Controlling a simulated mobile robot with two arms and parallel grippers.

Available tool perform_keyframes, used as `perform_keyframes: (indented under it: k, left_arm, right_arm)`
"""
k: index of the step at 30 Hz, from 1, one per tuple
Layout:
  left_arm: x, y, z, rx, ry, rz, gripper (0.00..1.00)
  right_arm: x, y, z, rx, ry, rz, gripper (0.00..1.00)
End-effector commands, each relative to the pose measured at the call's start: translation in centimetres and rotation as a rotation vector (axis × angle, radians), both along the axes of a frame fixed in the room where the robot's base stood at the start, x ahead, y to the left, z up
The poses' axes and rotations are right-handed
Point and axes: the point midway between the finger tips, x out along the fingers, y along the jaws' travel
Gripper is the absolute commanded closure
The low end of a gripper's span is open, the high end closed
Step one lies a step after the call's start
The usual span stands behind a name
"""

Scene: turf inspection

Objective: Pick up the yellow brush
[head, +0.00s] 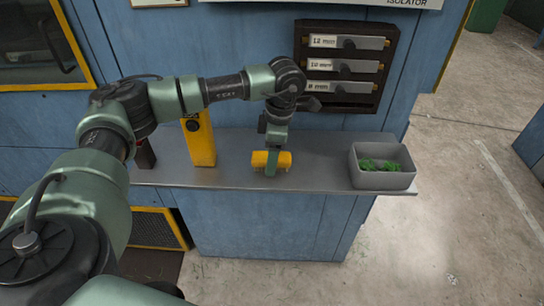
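The yellow brush (258,160) is on the grey shelf (325,165), near its middle. My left arm comes in from the left and reaches down to it. One finger of my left gripper (271,167) crosses the front of the brush and hides its middle, with yellow showing on both sides. The other finger is hidden, so I cannot tell whether the gripper is closed on the brush. The brush appears to be at shelf level. My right gripper is not in view.
A grey bin (384,181) with green pieces (378,165) stands at the shelf's right end. A yellow upright block (199,141) stands left of the brush. A dark rack (346,103) with labelled gauges hangs on the blue wall behind. The shelf between brush and bin is clear.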

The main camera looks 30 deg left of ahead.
Motion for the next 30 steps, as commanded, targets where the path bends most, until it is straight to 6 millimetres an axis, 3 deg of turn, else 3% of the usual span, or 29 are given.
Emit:
perform_keyframes:
  k: [6,13,23,30]
  left_arm:
    - [0.0,0.0,-0.1,0.000,0.000,0.001,0.37]
    - [0.0,0.0,-0.1,0.000,0.000,0.001,1.00]
    - [0.0,0.0,0.2,0.000,-0.001,0.001,1.00]
    - [0.1,0.0,2.8,-0.001,-0.006,0.001,1.00]
  right_arm:
    - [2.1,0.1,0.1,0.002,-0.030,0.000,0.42]
    - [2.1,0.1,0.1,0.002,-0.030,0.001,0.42]
    - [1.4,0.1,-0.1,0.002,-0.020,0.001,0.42]
    - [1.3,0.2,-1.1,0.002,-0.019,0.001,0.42]
